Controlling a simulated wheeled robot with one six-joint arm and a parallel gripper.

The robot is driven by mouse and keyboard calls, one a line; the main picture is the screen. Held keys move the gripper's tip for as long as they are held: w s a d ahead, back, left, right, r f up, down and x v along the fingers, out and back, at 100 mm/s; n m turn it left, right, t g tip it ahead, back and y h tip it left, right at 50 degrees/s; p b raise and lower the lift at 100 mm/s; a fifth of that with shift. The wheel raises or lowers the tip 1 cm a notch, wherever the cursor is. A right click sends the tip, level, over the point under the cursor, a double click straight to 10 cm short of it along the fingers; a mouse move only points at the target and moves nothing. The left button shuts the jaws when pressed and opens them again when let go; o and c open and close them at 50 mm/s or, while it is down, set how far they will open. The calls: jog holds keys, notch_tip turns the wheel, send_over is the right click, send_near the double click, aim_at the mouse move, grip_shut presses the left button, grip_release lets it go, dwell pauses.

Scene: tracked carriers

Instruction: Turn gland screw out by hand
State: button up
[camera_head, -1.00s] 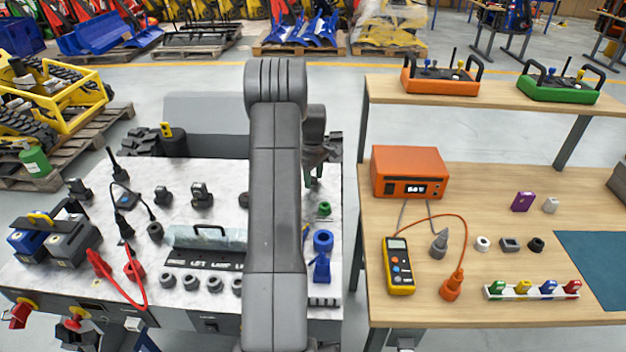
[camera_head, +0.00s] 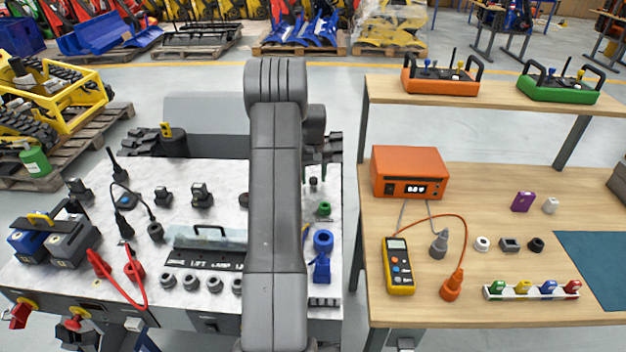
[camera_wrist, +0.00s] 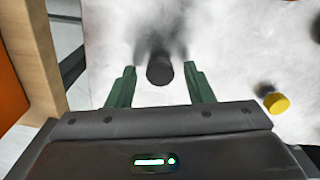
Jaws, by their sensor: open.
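A dark round knob, which I take to be the gland screw (camera_wrist: 160,70), stands on the pale worktop in the wrist view. My gripper (camera_wrist: 159,78) has its two green fingers open, one on each side of the knob, with a gap on both sides. Whether the fingers are down at its height cannot be told. In the head view a small dark upright piece (camera_head: 313,183) stands just below my wrist, likely the same knob. My arm hides much of the gripper there.
A yellow cap (camera_wrist: 276,102) lies right of my fingers in the wrist view. In the head view a green knob (camera_head: 324,209) and a blue fixture (camera_head: 322,255) stand close by. A wooden bench (camera_head: 480,200) with an orange meter box (camera_head: 409,173) is to the right.

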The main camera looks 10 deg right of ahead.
jog(key=c, duration=0.8)
jog(key=n, duration=0.6)
jog(key=shift+n, duration=0.4)
jog(key=n, duration=0.3)
jog(key=n, duration=0.8)
jog(key=shift+n, duration=0.9)
